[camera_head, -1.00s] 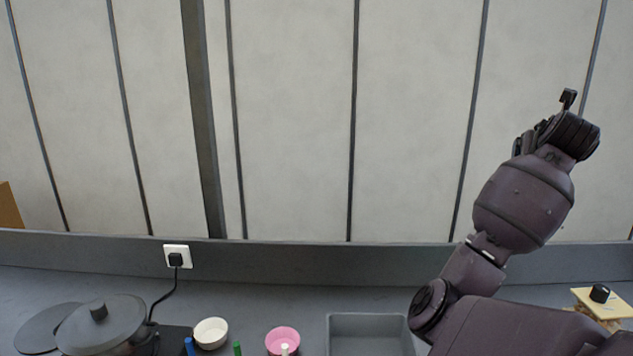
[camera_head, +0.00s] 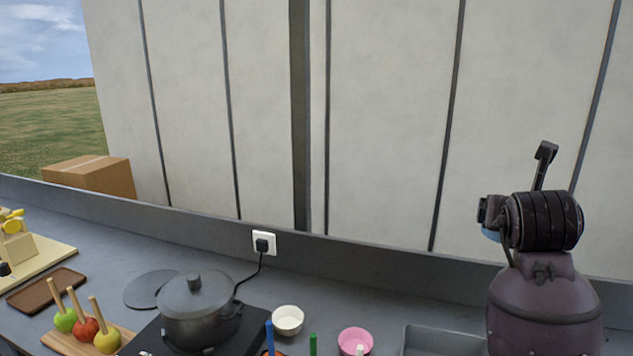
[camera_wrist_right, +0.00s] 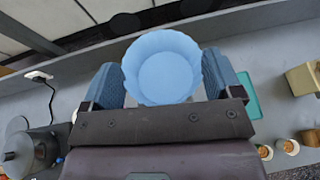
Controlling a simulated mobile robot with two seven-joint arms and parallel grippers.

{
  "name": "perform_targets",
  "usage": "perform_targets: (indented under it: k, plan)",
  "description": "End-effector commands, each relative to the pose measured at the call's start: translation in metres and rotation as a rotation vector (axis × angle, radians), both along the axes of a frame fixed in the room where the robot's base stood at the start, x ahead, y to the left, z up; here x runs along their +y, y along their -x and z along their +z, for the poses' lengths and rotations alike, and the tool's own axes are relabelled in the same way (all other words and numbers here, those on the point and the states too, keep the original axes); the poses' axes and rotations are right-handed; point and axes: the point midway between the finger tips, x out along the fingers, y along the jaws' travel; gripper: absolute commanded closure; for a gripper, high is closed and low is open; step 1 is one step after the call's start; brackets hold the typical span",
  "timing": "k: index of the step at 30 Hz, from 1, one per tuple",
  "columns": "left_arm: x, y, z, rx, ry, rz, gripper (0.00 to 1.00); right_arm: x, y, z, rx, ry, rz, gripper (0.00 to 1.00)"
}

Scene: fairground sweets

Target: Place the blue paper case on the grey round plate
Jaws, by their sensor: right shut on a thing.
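The blue paper case (camera_wrist_right: 163,68) is a pale blue fluted cup between the two blue fingers of my right gripper (camera_wrist_right: 163,78) in the right wrist view. The gripper is shut on it. In the head view my right gripper (camera_head: 489,215) is raised at the right, above the counter, and only a sliver of blue shows under it. The grey round plate (camera_head: 146,291) lies flat on the counter at the left, just behind and left of the pot. It looks empty, and the pot hides part of its edge. My left gripper is out of view.
A lidded grey pot (camera_head: 200,312) stands on a black hob beside the plate. A white bowl (camera_head: 288,320), a pink bowl (camera_head: 355,341) and a grey tray (camera_head: 440,345) are along the counter. Candy apples on a wooden board (camera_head: 62,345) and a brown tray (camera_head: 45,291) are at left.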

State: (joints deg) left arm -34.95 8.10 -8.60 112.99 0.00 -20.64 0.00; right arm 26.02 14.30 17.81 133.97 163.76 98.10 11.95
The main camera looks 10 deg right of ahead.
Motion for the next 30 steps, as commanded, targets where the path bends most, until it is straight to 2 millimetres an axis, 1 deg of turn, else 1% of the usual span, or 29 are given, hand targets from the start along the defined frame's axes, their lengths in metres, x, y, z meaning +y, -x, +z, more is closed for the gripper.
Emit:
perform_targets:
  k: [1,3,7,21,30]
  plan:
    - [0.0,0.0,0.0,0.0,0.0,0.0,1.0,0.01,0.002,-0.006,0.0,-0.005,0.023,0.37]
    - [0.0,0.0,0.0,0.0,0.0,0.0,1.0,0.021,0.004,-0.013,0.001,-0.004,0.053,0.37]
    - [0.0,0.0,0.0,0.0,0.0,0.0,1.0,0.035,0.008,-0.021,0.0,-0.003,0.092,0.37]
    - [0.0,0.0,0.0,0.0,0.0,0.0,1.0,0.064,0.017,-0.037,0.0,-0.002,0.17,0.37]
    - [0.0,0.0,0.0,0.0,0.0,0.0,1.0,0.079,0.015,-0.049,0.001,0.006,0.19,0.37]
